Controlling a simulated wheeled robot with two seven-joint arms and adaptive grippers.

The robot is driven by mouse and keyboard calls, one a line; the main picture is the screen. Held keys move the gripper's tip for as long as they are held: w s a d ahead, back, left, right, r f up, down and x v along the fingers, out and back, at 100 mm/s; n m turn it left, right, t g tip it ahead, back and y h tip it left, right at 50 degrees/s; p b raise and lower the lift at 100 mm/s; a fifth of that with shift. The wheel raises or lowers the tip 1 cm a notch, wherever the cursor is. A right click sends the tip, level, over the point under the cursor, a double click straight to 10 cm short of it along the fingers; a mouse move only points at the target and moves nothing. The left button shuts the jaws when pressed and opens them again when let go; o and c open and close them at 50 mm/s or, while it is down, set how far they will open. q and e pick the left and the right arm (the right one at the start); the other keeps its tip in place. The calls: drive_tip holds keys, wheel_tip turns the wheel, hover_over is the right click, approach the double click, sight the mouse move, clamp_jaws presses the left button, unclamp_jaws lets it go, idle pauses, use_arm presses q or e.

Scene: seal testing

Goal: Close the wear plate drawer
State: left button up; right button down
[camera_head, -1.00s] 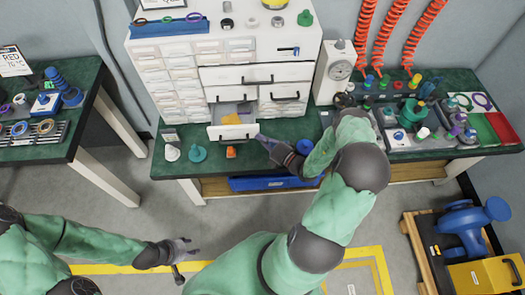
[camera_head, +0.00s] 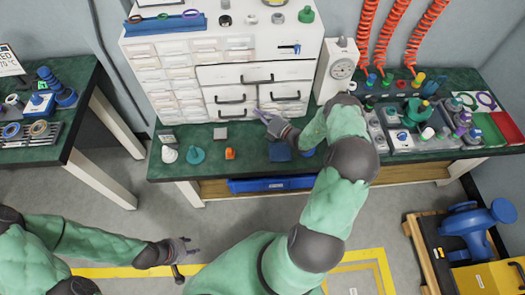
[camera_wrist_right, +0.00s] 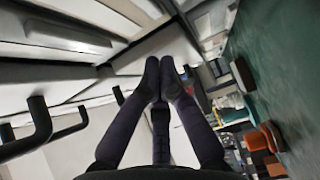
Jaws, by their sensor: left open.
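The white cabinet (camera_head: 185,75) stands on the green bench. Its lower middle drawer (camera_head: 231,107), with a black handle, looks flush with the drawer beside it; a small gap cannot be ruled out. My right gripper (camera_head: 262,114) is in front of the lower drawers, just right of that handle. In the right wrist view its fingertips (camera_wrist_right: 161,68) are together with nothing seen between them, and black drawer handles (camera_wrist_right: 40,125) show at left. My left gripper (camera_head: 187,250) is open and empty, low over the floor, far from the cabinet.
A white cone (camera_head: 169,155), a teal cone (camera_head: 195,154), a grey block (camera_head: 220,133) and an orange item (camera_head: 230,154) stand on the bench before the cabinet. Fittings crowd the bench's right side.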

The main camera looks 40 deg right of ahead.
drive_tip(key=shift+d+r, duration=0.1)
drive_tip(key=shift+d, duration=0.1)
drive_tip(key=shift+s+d, duration=0.15)
drive_tip(key=shift+s, duration=0.2)
drive_tip(key=v, duration=1.1)
drive_tip(key=shift+s+a, duration=0.15)
drive_tip(key=shift+a, duration=0.1)
drive_tip(key=shift+s, duration=0.1)
